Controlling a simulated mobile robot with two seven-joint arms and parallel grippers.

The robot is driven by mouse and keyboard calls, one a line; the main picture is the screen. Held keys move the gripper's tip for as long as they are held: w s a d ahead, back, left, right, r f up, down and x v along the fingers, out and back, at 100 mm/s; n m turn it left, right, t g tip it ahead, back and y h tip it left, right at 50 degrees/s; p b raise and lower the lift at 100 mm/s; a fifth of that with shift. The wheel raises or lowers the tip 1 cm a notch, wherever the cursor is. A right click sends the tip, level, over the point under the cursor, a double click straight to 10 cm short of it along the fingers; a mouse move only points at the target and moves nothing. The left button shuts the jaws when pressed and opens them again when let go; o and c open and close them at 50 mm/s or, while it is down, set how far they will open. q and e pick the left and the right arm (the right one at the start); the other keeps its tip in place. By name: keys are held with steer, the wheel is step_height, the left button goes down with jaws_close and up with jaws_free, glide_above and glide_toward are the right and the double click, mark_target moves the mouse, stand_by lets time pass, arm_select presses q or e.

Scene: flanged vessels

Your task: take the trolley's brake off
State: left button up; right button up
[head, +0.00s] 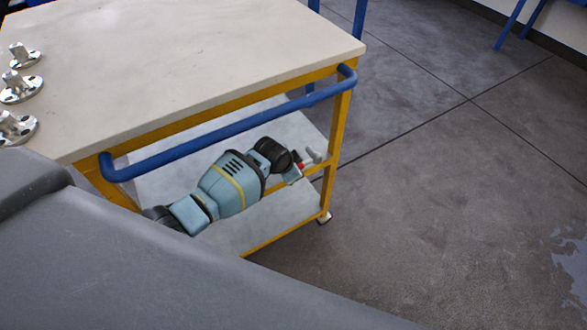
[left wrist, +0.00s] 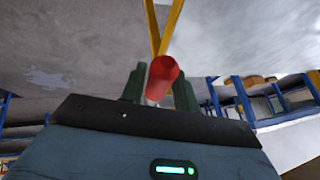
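The trolley (head: 210,60) has a beige top, a yellow frame and a blue push bar (head: 240,125). A small red part, apparently the brake lever's grip (head: 299,166), shows beside the yellow frame, below the push bar. My left arm reaches under the bar, with the left gripper (head: 293,174) at the red grip, mostly hidden by its wrist. In the left wrist view the red grip (left wrist: 162,76) is tilted between the two green fingers of my left gripper (left wrist: 160,88). It lies close to both; I cannot tell whether they press on it. My right gripper is not in view.
Several metal flanged pieces (head: 20,88) stand on the trolley top at the left. The floor to the right is clear, with a wet-looking patch (head: 572,260). Blue legs stand behind.

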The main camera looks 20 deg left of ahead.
arm_select(q)
steer(key=shift+o, duration=1.4)
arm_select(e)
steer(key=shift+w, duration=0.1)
arm_select(q)
steer(key=shift+s, duration=0.1)
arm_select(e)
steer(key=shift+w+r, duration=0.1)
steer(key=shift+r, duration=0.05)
arm_select(q)
steer(key=shift+s+r, duration=0.1)
steer(key=shift+r, duration=0.3)
steer(key=p+v, duration=0.2)
steer(key=v, duration=0.4)
steer(key=shift+s+a+r, duration=0.1)
steer(key=shift+s+r, duration=0.2)
steer(key=shift+r, duration=0.05)
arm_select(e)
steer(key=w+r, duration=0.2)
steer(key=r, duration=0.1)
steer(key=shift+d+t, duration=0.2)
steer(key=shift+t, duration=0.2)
